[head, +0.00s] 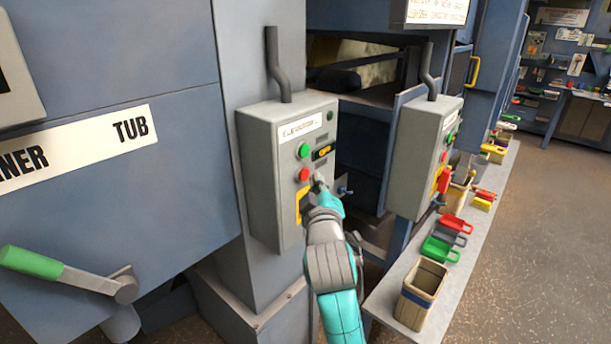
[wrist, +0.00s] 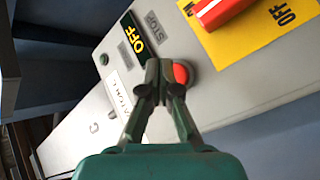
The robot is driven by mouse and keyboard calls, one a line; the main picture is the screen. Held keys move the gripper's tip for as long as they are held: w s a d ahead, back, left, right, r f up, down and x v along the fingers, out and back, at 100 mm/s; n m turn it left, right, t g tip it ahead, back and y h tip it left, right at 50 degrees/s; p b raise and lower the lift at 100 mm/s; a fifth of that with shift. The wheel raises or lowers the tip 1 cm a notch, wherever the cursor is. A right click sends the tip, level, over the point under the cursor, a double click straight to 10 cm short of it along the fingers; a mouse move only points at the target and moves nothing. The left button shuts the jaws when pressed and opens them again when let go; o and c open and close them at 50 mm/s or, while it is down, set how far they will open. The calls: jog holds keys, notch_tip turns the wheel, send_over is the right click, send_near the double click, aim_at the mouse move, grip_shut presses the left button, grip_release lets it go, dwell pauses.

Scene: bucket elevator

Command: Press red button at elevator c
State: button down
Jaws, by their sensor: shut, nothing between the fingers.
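A grey control box (head: 270,190) stands in the middle of the head view, its label reading "ELEVATOR" with an unclear ending. On its front are a green button (head: 304,150) and, below it, a red button (head: 303,174). My gripper (head: 319,178) is shut and empty, at the front of this box just right of the red button. In the wrist view, my gripper's fingertips (wrist: 161,64) are together and overlap the left side of the red button (wrist: 182,74), which partly shows beside them. I cannot tell whether they touch it.
A yellow plate with a red switch (wrist: 222,10) is near the red button. A similar second box (head: 420,160) stands right. A ledge (head: 400,305) holds a bin (head: 422,293) and coloured locks. Open floor lies right.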

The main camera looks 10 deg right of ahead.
jog(key=shift+s+d, duration=0.1)
jog(key=shift+s+d, duration=0.7)
jog(key=shift+s, duration=0.3)
jog(key=shift+s+d, duration=0.65)
jog(key=shift+s, duration=0.3)
jog(key=s+f+m+g+y, duration=0.2)
jog(key=s+f+y, duration=0.1)
jog(key=s+f, duration=2)
jog(key=s+f+m+g, duration=0.1)
jog(key=s+f+m, duration=0.1)
jog(key=s, duration=1.2)
jog(key=s+f+m, duration=0.2)
jog(key=s+m, duration=0.1)
jog(key=s, duration=1.1)
jog(key=shift+s+a+f+m+g, duration=0.2)
jog(key=shift+s+a+m+g, duration=0.1)
jog(key=shift+a+m+g, duration=0.1)
